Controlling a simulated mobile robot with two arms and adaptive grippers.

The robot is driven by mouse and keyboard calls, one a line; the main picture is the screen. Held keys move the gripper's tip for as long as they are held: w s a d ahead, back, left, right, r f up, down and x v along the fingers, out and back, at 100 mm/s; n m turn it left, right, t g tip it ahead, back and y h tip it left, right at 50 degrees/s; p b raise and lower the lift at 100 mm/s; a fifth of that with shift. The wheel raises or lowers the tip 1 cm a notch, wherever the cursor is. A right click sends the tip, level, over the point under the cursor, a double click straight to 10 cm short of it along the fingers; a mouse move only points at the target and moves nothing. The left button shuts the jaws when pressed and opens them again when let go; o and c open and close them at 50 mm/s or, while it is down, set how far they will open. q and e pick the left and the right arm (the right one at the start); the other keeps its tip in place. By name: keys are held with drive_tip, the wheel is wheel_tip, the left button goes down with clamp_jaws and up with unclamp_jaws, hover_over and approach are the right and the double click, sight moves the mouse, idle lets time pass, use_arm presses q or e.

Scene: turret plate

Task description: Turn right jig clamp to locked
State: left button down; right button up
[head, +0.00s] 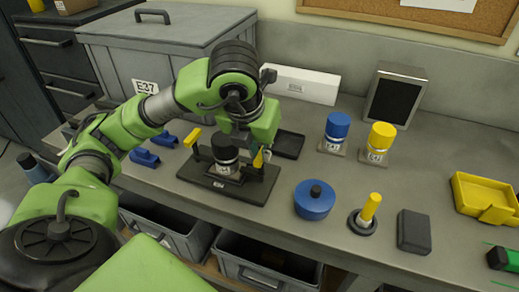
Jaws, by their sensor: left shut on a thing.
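The dark jig base (205,182) lies on the bench left of the middle, with a black-topped labelled canister (223,160) standing upright in it. A yellow clamp handle, the left jig clamp (192,137), stands on the left side of the jig and points up and to the right. The right jig clamp (259,159) is on the right side, its yellow end showing just under my left gripper (255,148). My left gripper reaches down from above and is shut on this clamp; its fingertips are partly hidden by the green wrist. My right gripper is out of view.
Blue blocks (145,157) lie left of the jig and a black tray (288,144) behind it. A blue round pot (314,200), a yellow peg (369,208) and a dark box (413,231) stand to the right. Blue (336,128) and yellow (379,140) canisters stand behind.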

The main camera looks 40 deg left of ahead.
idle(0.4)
use_arm(q)
drive_tip(key=c, duration=2)
unclamp_jaws()
drive_tip(key=shift+c, duration=0.2)
drive_tip(key=shift+s+r, duration=0.15)
drive_tip(key=shift+r, duration=0.4)
drive_tip(key=v, duration=1.1)
drive_tip(key=shift+s+d, duration=0.1)
drive_tip(key=shift+s, duration=0.05)
